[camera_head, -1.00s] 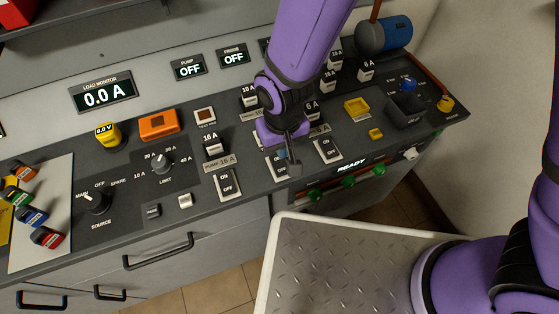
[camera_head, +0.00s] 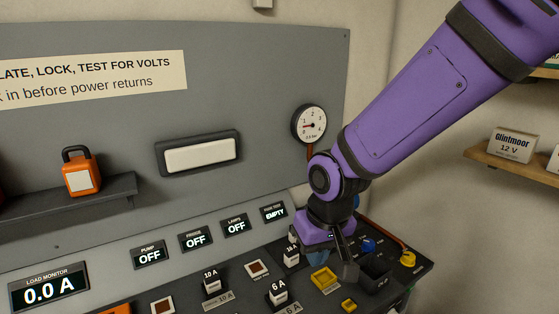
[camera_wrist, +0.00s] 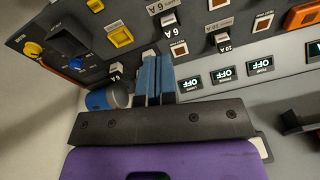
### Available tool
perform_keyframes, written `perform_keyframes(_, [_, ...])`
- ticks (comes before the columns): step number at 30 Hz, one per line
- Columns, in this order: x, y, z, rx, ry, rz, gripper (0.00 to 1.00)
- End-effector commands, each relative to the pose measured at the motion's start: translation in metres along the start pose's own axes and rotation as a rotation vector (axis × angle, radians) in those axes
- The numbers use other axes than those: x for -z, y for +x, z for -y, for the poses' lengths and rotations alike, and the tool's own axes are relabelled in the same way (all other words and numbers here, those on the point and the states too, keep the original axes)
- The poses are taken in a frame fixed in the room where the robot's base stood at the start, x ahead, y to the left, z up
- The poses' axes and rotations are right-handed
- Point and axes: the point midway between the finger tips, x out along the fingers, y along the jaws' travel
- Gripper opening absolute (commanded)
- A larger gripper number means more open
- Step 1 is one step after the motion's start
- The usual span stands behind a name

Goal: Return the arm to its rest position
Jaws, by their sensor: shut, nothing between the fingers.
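My purple arm reaches down from the upper right in the head view. My gripper (camera_head: 345,262) hangs over the right part of the dark panel (camera_head: 240,302), close to the dark open box (camera_head: 375,277) and the yellow socket (camera_head: 323,278). In the wrist view my gripper (camera_wrist: 156,75) shows two blue-grey fingers together, with nothing between them.
Lit displays read OFF and EMPTY (camera_head: 273,212); the load monitor (camera_head: 48,286) reads 0.0 A. A gauge (camera_head: 309,125) hangs on the back wall behind my arm. An orange padlock (camera_head: 82,175) stands on a shelf at left. A wooden shelf (camera_head: 520,167) holds a box at right.

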Motion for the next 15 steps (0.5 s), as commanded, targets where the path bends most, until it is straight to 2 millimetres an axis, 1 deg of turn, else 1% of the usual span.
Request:
perform_keyframes(1, [0.000, -0.018, -0.015, 0.002, 0.023, -0.025, 0.00])
perform_keyframes(6, [-0.013, -0.066, -0.057, -0.006, 0.080, -0.082, 0.00])
perform_keyframes(8, [-0.019, -0.082, -0.070, -0.011, 0.100, -0.103, 0.00])
perform_keyframes(12, [-0.040, -0.116, -0.100, -0.029, 0.146, -0.150, 0.00])
perform_keyframes(15, [-0.058, -0.139, -0.118, -0.046, 0.178, -0.184, 0.00])
